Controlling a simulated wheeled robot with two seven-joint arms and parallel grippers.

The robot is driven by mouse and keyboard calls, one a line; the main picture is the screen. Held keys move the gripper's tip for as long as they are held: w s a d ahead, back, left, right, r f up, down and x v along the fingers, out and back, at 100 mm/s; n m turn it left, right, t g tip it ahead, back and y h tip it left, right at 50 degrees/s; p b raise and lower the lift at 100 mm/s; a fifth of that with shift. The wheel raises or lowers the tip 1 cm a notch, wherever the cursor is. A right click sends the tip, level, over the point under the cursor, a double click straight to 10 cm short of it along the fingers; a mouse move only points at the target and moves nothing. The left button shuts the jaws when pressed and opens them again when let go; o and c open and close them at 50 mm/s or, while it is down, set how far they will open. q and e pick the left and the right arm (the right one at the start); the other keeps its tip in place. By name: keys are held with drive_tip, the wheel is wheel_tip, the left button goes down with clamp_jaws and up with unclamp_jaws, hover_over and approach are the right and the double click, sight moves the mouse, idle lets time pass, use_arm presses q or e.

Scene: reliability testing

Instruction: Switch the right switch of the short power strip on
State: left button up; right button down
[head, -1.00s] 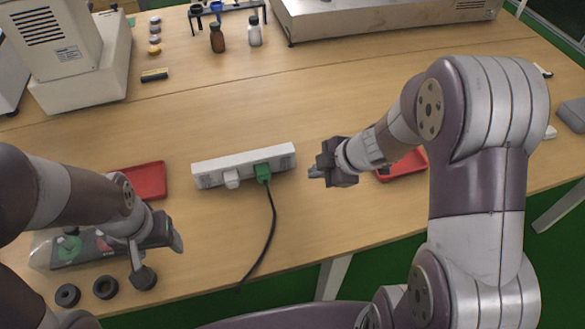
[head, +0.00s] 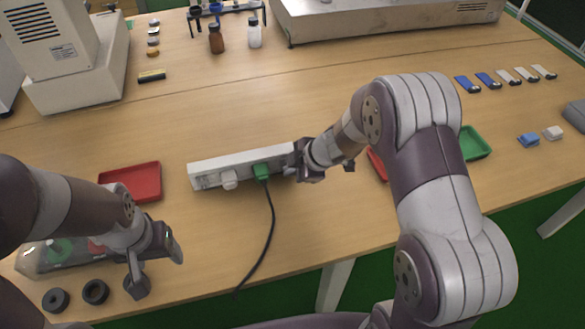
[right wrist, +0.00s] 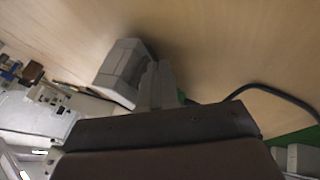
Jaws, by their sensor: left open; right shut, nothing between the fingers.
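A white power strip (head: 240,163) lies on the table in the middle of the head view. A white plug (head: 229,180) and a green plug (head: 262,172) with a black cable sit in it. My right gripper (head: 298,166) is shut and empty at the strip's right end; it hides that end and any switch there. In the right wrist view, its closed fingertips (right wrist: 160,84) overlap the edge of the strip's end (right wrist: 120,66); I cannot tell if they touch. My left gripper (head: 157,268) is open and empty above the front left of the table.
A red tray (head: 133,182) lies left of the strip. A green tray (head: 474,143) is at right, behind my right arm. Black rings (head: 95,292) lie at the front left. The black cable (head: 270,235) runs to the front edge. Bare table lies behind the strip.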

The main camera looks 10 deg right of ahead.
use_arm(q)
wheel_tip(320, 180, down, 3)
drive_tip(key=b, duration=0.2)
drive_tip(key=shift+r+b, duration=0.1)
drive_tip(key=shift+b, duration=0.25)
use_arm(e)
drive_tip(key=shift+w+f, duration=0.15)
drive_tip(key=shift+f, duration=0.4)
drive_tip(key=shift+r+p, duration=0.5)
use_arm(q)
drive_tip(key=shift+r, duration=0.7)
use_arm(e)
drive_tip(key=shift+r, duration=0.15)
